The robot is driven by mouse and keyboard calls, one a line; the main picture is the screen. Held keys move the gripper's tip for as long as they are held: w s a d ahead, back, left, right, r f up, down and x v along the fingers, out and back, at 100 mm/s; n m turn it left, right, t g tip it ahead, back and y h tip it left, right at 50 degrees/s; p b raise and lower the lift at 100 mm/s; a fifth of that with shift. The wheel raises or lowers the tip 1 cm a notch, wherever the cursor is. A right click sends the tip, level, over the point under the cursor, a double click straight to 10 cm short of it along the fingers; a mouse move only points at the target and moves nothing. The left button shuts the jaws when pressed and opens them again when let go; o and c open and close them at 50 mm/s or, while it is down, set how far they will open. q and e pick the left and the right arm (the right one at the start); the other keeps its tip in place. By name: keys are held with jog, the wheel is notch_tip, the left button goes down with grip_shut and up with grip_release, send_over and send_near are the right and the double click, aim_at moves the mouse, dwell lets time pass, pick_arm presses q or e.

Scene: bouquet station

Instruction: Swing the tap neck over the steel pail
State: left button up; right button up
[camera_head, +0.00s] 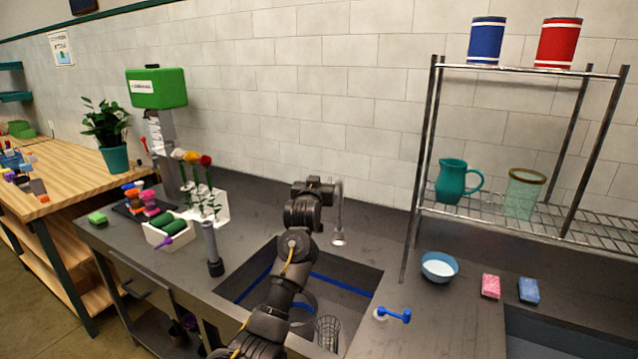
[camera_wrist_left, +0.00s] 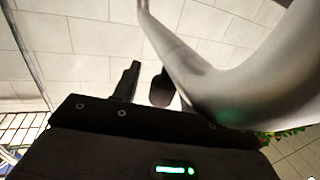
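The tap neck (camera_head: 339,205) is a grey metal pipe behind the sink (camera_head: 372,278), with its spout end hanging over the sink's back edge. My left gripper (camera_head: 322,188) is at the neck's upper part, just left of it. In the left wrist view the tap neck (camera_wrist_left: 205,85) curves large across the right side, close to the camera. The left fingers (camera_wrist_left: 146,85) show a gap with wall behind it; I cannot tell whether they touch the neck. My right gripper is not in view.
A wire basket (camera_head: 327,331) stands in the sink and a blue-handled valve (camera_head: 394,315) on its right rim. A flower holder (camera_head: 205,205) and grey upright cylinder (camera_head: 212,250) are left. A wire rack (camera_head: 480,212), blue bowl (camera_head: 439,267) and sponges (camera_head: 491,286) are right.

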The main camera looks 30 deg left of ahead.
pick_arm(q)
jog(key=b+v, duration=0.2)
jog(key=v, duration=0.9)
jog(key=shift+w+f, duration=0.1)
dwell(0.4)
